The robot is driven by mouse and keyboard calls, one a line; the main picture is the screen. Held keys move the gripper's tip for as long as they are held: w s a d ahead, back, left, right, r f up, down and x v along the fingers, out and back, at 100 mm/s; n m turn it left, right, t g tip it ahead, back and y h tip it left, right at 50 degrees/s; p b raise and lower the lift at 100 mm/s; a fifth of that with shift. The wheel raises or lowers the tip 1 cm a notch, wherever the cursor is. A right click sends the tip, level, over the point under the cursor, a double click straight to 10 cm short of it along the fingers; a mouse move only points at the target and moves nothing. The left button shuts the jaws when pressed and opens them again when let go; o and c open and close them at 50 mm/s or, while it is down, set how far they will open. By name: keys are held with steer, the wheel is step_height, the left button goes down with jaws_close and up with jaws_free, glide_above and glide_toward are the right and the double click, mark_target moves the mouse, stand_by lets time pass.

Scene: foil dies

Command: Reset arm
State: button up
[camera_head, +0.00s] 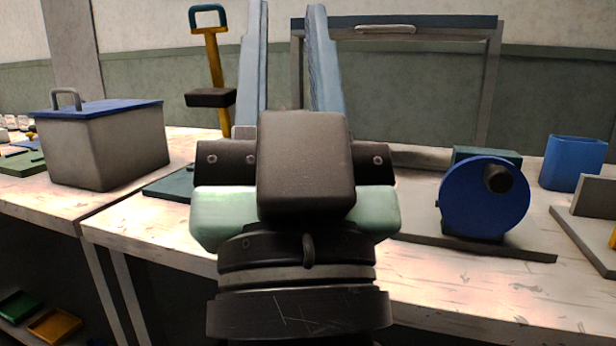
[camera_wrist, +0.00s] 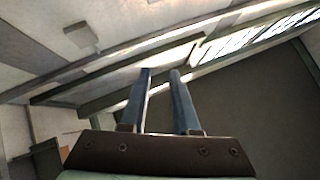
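My gripper (camera_head: 287,30) is raised in front of the workbench in the head view, its two blue-grey fingers pointing up. The fingers stand apart with a clear gap and nothing between them. In the wrist view my gripper (camera_wrist: 160,75) also shows two separate fingers, with only the ceiling and wall beyond. My wrist and gripper body hide the middle of the bench.
A grey box with a blue lid (camera_head: 105,140) stands on the left bench. A blue round machine (camera_head: 485,197) and a blue bin (camera_head: 573,163) are on the right. Coloured trays (camera_head: 54,325) lie below left.

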step_height(320, 180, up, 40)
steer(key=s+d+h+p, duration=0.1)
steer(key=h+p, duration=0.1)
steer(key=p, duration=3.5)
steer(key=shift+s+t+p, duration=0.25)
steer(key=shift+t+p, duration=0.05)
steer(key=shift+p, duration=0.1)
steer(key=shift+d, duration=0.15)
